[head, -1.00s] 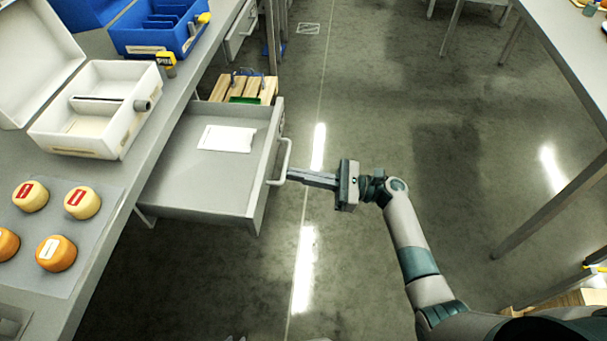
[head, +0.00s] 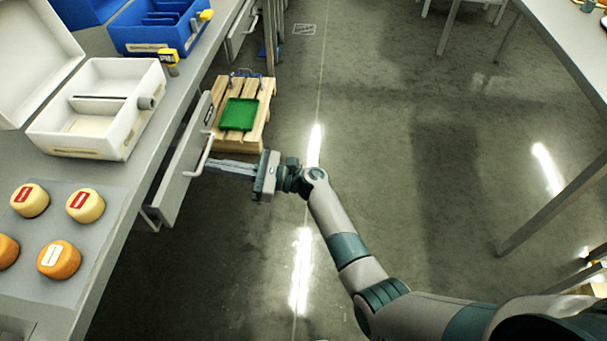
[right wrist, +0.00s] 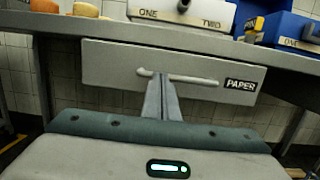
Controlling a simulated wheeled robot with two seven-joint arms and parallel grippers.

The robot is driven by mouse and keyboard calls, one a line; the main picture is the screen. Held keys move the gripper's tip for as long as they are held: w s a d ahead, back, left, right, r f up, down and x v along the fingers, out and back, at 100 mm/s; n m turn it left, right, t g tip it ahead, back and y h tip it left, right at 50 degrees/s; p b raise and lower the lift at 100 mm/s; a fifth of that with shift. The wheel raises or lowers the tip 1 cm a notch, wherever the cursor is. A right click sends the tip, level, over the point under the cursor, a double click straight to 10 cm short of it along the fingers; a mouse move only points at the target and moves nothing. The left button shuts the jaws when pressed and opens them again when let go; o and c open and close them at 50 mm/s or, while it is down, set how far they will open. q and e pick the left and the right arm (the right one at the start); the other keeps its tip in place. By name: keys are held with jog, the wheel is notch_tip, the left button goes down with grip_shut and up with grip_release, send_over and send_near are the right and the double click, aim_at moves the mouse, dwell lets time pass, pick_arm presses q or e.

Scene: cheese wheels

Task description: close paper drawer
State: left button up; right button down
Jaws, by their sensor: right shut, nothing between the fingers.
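The paper drawer (head: 182,170) is a grey drawer under the left table, now nearly pushed in. Only its front panel and a narrow strip behind it show in the head view. In the right wrist view the drawer front (right wrist: 120,66) carries a dark label reading PAPER (right wrist: 240,86) and a bar handle (right wrist: 195,80). My right gripper (head: 212,165) is shut and empty, its fingertips at the handle. The fingers (right wrist: 160,82) also show at the handle's left part in the right wrist view; I cannot tell whether they touch it. My left gripper is not in view.
The table (head: 112,180) holds a white open box (head: 75,140), a blue bin (head: 160,38) and several cheese wheels (head: 85,206). A wooden pallet (head: 262,95) with a green tray (head: 238,114) stands on the floor beyond the drawer.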

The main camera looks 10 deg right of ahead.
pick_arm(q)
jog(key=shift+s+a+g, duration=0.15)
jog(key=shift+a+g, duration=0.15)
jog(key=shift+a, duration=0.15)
pick_arm(e)
jog(key=shift+x, duration=1.05)
jog(key=shift+a, duration=0.1)
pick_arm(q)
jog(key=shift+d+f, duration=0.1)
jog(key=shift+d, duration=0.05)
